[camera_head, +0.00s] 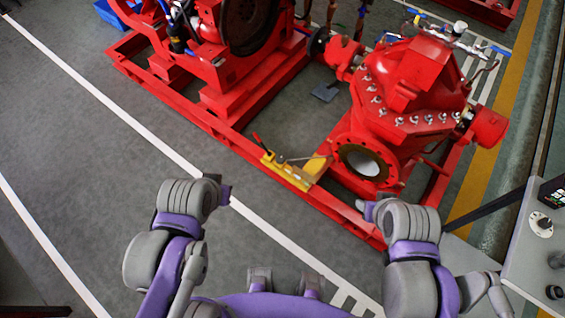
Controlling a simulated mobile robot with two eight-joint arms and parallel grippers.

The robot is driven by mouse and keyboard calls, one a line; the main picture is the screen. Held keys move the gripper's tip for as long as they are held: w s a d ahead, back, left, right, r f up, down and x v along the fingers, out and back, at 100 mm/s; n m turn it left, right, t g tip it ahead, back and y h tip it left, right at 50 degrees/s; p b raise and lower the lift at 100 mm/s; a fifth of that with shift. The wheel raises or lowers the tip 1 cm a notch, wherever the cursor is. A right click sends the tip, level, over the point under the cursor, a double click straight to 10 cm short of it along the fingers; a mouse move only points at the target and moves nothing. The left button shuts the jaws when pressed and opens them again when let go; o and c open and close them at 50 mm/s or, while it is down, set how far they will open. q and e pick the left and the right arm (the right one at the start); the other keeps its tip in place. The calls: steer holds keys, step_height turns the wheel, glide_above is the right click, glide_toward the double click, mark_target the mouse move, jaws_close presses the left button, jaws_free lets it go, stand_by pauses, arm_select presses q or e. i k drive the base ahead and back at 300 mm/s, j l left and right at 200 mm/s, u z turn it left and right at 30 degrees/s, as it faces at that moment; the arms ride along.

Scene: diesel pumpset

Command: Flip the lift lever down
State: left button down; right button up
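A yellow fixture (288,172) sits on the near rail of the red pumpset frame. A small lever with a red tip (257,139) stands up at its left end; I take it to be the lift lever. A grey rod and a yellowish bar lie along the top of the fixture. My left gripper (227,193) is below and left of the fixture, apart from it. My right gripper (364,207) is below and right of it, also apart, close to the frame rail in the picture. Both grippers are small and dark here, and their finger gaps do not show clearly.
The red pump (410,75) with its open round flange (365,160) stands right of the fixture. The red engine (225,40) is at upper left. A grey control box (540,235) is at the right edge. Grey floor with white lines is clear at left.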

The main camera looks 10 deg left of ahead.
mark_target(270, 153)
steer(key=i+j+z, duration=0.15)
steer(key=j+z, duration=0.15)
steer(key=i+j+z, duration=0.25)
steer(key=j, duration=0.25)
steer(key=j+z, duration=0.3)
steer(key=j, duration=0.05)
